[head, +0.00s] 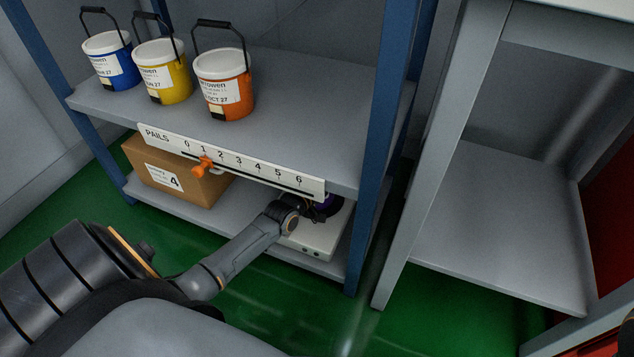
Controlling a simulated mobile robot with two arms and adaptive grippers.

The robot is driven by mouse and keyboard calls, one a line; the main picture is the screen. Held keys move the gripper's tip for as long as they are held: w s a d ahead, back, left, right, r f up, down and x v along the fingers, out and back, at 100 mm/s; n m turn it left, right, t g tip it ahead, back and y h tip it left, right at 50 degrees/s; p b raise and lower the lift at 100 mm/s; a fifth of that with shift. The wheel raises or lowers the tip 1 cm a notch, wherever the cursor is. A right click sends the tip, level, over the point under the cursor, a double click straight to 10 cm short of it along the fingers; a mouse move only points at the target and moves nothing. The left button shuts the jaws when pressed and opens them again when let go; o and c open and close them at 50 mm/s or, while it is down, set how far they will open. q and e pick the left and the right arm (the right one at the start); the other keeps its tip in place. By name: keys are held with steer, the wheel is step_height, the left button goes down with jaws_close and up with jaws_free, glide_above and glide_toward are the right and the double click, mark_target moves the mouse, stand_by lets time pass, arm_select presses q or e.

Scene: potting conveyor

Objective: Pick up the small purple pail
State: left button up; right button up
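My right gripper is not in view.
Blue (109,62), yellow (162,73) and orange (224,85) pails stand on the upper shelf (300,90). A PAILS scale strip (235,163) with an orange slider (203,167) runs along its front. A cardboard box (175,178) fills the lower left. A blue post (384,120) stands right.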

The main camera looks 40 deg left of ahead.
arm_select(q)
jaws_close()
steer(key=shift+r, duration=0.15)
steer(key=shift+r, duration=0.2)
